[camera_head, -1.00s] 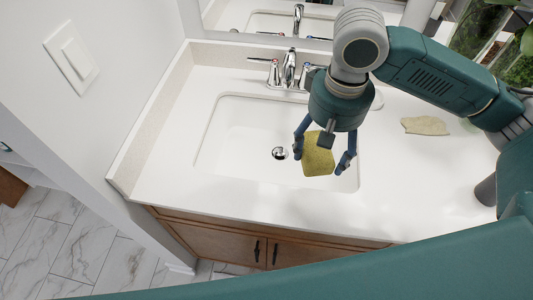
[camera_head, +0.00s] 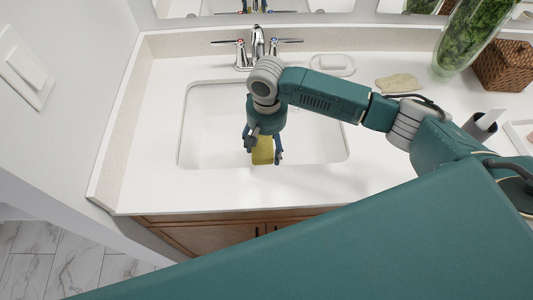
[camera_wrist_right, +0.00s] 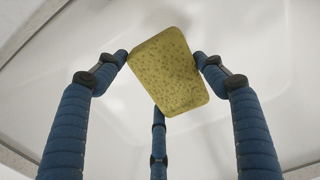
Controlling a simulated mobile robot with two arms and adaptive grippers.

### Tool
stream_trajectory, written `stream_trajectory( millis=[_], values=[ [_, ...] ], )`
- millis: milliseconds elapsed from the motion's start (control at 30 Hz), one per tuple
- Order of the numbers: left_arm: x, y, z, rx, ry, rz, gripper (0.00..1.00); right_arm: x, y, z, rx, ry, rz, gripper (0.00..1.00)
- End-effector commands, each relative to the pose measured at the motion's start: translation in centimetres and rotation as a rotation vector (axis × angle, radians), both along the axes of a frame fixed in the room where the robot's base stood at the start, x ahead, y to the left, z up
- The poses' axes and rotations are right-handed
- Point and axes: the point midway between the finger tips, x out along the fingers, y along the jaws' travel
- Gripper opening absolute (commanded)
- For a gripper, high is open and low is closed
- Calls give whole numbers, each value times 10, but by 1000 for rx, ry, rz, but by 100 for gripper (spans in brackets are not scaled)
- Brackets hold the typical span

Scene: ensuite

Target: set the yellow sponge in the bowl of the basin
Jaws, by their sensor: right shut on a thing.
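The yellow sponge (camera_head: 263,152) is held between the fingers of my right gripper (camera_head: 263,155), over the bowl of the basin (camera_head: 210,140). In the right wrist view the sponge (camera_wrist_right: 168,72) sits tilted between the blue fingertips (camera_wrist_right: 160,60), with the white bowl behind it. The head view does not show clearly how far the sponge is above the bowl's floor. The drain is hidden behind my arm. My left gripper is not in view.
The faucet (camera_head: 258,45) stands behind the bowl. A soap dish (camera_head: 332,64), a beige cloth-like piece (camera_head: 398,83), a glass vase with greenery (camera_head: 475,38) and a wicker basket (camera_head: 505,66) are to the right. The counter left of the bowl (camera_head: 150,130) is clear.

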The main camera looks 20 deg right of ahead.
Motion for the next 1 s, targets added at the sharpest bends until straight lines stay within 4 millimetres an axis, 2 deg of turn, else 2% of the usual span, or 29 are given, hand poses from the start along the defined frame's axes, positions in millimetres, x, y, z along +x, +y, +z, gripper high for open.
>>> stream_trajectory(
  millis=[167, 433, 867, 900, 1000],
  values=[
    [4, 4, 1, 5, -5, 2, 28, 0, 1, -16, 1, 1, 0, 45],
    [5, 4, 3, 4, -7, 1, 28, 0, 0, -52, 0, 1, -1, 45],
    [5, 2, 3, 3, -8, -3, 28, 0, 1, -59, 1, 0, -1, 45],
    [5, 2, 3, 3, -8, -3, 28, 0, 0, -60, 2, -1, -1, 72],
    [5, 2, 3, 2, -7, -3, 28, 0, 0, -60, 2, -2, 0, 89]
  ],
)
